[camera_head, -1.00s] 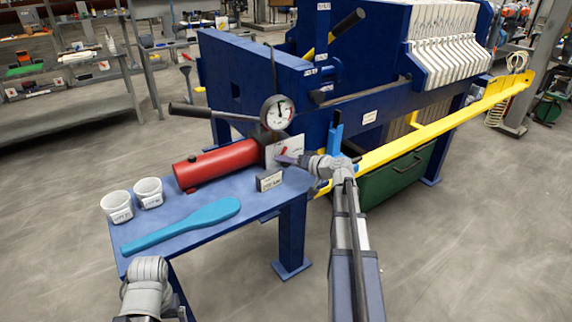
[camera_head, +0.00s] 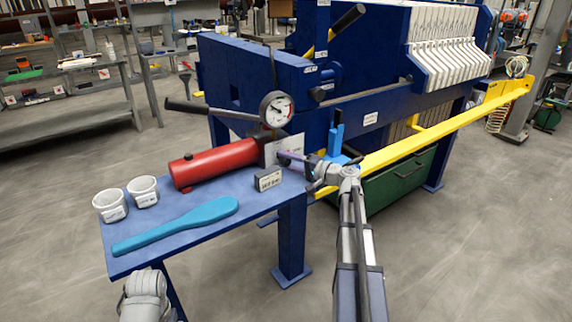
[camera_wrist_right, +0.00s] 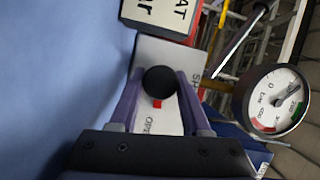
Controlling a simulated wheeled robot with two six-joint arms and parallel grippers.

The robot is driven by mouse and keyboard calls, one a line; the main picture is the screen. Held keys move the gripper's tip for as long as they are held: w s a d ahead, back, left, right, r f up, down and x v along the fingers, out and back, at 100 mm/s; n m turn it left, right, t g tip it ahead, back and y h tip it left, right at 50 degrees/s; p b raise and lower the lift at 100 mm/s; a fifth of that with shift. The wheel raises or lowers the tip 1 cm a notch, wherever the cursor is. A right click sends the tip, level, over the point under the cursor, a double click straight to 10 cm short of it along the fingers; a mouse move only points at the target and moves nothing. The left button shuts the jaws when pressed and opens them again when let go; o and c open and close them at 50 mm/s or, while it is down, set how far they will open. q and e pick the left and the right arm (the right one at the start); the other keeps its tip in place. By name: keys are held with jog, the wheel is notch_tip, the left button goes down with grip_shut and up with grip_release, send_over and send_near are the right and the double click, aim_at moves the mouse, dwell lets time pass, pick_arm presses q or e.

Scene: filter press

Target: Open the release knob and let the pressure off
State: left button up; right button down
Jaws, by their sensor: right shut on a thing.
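The round black release knob (camera_wrist_right: 159,82) sits on a white plate (camera_wrist_right: 168,118) with a red mark and partly hidden lettering. My right gripper (camera_wrist_right: 160,88) is shut on the knob, one purple finger on each side. In the head view my right gripper (camera_head: 284,155) reaches the plate beside the red pump cylinder (camera_head: 215,164), and its fingers hide the knob there. The pressure gauge (camera_head: 276,109) stands above the plate; its dial also shows in the wrist view (camera_wrist_right: 272,103), its needle off the zero. My left gripper is out of view; only part of that arm shows.
A small labelled block (camera_head: 268,180) stands close to my right gripper. Two white cups (camera_head: 110,205) and a blue paddle (camera_head: 175,226) lie on the blue shelf (camera_head: 125,258). A black pump lever (camera_head: 205,111) sticks out left. A yellow bar (camera_head: 440,130) runs right.

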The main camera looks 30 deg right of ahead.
dwell(0.4)
jog(key=c, duration=0.7)
grip_release()
jog(key=shift+s+d, duration=0.1)
jog(key=shift+v, duration=3.85)
jog(key=shift+f, duration=0.1)
